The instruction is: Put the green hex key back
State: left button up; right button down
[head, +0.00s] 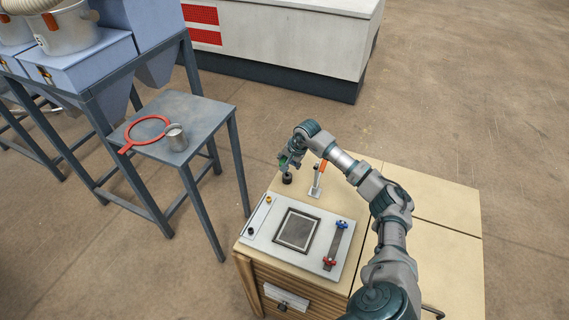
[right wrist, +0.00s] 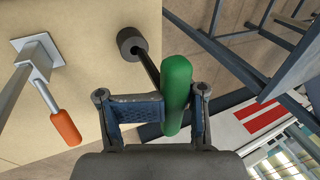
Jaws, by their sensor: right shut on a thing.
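The green hex key (right wrist: 177,90) has a thick green handle and a thin dark shaft. My right gripper (right wrist: 172,115) is shut on its handle, with a blue pad on either side. The shaft points at a round black holder (right wrist: 132,43) on the bench and its tip meets the holder's opening in the picture. I cannot tell how deep it sits. In the head view the right gripper (head: 290,163) is just above the black holder (head: 287,178), with a bit of green showing. My left gripper is not in view.
A toggle clamp with an orange handle (head: 319,176) stands close to the right of the holder. A grey panel (head: 262,232) with a framed square plate lies at the bench front. A metal table (head: 205,115) at left bears a red ring tool (head: 146,130) and metal cup (head: 177,138).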

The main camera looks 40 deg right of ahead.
jog(key=shift+d+f, duration=0.1)
jog(key=shift+d, duration=0.3)
jog(key=shift+a, duration=0.1)
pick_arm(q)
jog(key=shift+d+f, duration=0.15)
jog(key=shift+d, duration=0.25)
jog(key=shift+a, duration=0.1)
pick_arm(e)
jog(key=shift+d, duration=0.3)
pick_arm(q)
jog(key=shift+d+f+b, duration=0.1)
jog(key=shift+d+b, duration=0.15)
jog(key=shift+b, duration=0.05)
pick_arm(e)
jog(key=shift+a, duration=0.1)
